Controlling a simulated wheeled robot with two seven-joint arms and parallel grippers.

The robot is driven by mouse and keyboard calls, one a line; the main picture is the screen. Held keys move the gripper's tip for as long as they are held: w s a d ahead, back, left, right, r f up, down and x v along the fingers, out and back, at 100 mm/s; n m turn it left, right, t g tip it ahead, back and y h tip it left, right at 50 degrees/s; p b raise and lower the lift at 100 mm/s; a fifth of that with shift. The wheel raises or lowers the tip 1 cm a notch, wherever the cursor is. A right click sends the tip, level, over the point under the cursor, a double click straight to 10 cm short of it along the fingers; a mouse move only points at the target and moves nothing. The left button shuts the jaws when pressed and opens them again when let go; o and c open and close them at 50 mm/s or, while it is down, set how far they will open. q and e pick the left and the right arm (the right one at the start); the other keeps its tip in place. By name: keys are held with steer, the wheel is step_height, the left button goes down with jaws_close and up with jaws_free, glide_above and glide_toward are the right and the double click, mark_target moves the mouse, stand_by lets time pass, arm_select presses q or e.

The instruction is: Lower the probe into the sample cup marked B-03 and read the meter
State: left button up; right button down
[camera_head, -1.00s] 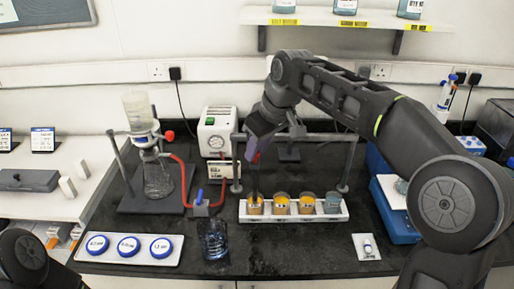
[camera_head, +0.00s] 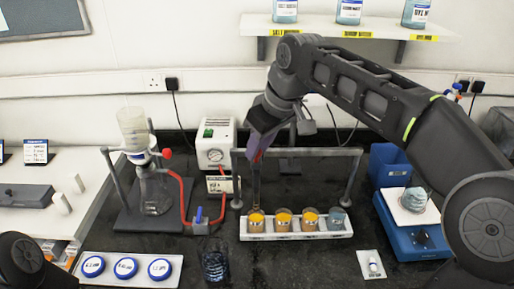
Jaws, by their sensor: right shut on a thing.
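My right gripper (camera_head: 257,158) is shut on a thin dark probe (camera_head: 256,188) that hangs about upright. The probe's lower end is over or at the mouth of the leftmost sample cup (camera_head: 256,226); I cannot tell whether it is inside. Two more cups with orange contents (camera_head: 283,226) (camera_head: 309,225) and a grey-blue cup (camera_head: 336,224) stand in the same white rack (camera_head: 298,237). The cup labels are too small to read. A small box with a pale face (camera_head: 222,184), possibly the meter, stands behind the rack; its reading is illegible. My left gripper is out of view.
A metal frame (camera_head: 318,152) spans behind the rack. A flask stand (camera_head: 140,185) with a red hose and a white gauge unit (camera_head: 214,146) are to the left. A glass (camera_head: 214,262) stands front left. A blue balance (camera_head: 410,235) stands right.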

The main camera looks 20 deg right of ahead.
steer(key=shift+w+r, duration=0.15)
steer(key=shift+r, duration=0.2)
steer(key=c, duration=1.6)
jaws_free()
steer(key=shift+o, duration=0.7)
steer(key=shift+s+d+r, duration=0.1)
steer(key=shift+s+r, duration=0.15)
steer(key=shift+r, duration=0.2)
steer(key=p+v, duration=0.1)
steer(key=v, duration=0.5)
steer(key=shift+r+p, duration=0.35)
steer(key=shift+s+d, duration=0.1)
